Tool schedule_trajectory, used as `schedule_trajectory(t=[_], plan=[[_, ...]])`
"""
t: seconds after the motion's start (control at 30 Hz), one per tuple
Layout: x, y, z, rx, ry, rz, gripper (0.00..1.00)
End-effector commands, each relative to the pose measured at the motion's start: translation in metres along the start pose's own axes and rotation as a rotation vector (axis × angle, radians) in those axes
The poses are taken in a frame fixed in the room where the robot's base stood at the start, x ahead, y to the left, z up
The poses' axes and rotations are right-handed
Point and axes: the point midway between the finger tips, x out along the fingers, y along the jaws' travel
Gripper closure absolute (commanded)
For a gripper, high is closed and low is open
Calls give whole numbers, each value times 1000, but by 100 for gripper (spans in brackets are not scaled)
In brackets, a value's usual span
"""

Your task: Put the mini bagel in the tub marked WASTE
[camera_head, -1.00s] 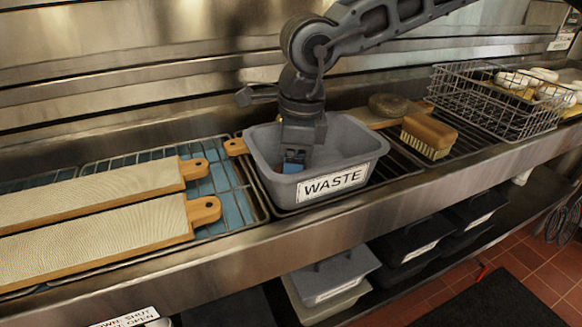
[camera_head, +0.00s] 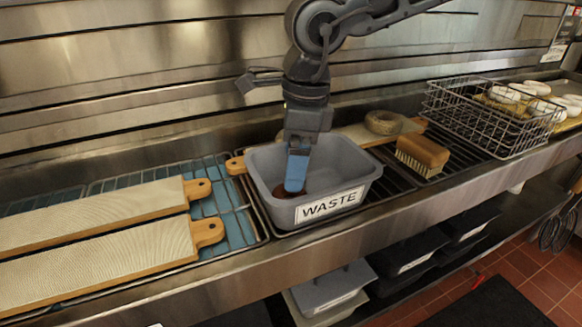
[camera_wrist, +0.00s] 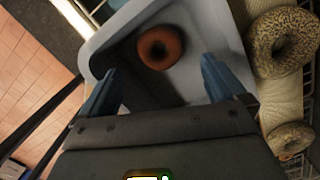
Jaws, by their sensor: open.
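The grey tub (camera_head: 364,174) with a WASTE label on its front stands on the wire rack. It also fills the upper middle of the wrist view (camera_wrist: 98,42). The mini bagel (camera_wrist: 160,48), a small brown-orange ring, lies inside the tub, clear of both fingers. In the head view only a dark brown part of it (camera_head: 283,192) shows beside the finger. My gripper (camera_head: 295,188) points down over the tub with its blue fingertips within the tub's outline. In the wrist view my gripper (camera_wrist: 162,66) is open, with nothing between its fingers.
A seeded bagel (camera_head: 384,122) lies on a board behind the tub; two seeded bagels show in the wrist view (camera_wrist: 284,42). A brush (camera_head: 423,153) and a wire basket (camera_head: 490,112) stand to the right. Boards (camera_head: 110,262) lie to the left.

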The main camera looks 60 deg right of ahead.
Motion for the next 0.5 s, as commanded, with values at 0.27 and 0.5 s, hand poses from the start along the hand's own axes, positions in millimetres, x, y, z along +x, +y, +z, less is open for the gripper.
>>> schedule_trajectory(t=[0.27, 0.5], plan=[[-47, 0, 0, 1, 0, 0, 2], [-54, 0, 0, 0, -1, 0, 2]])
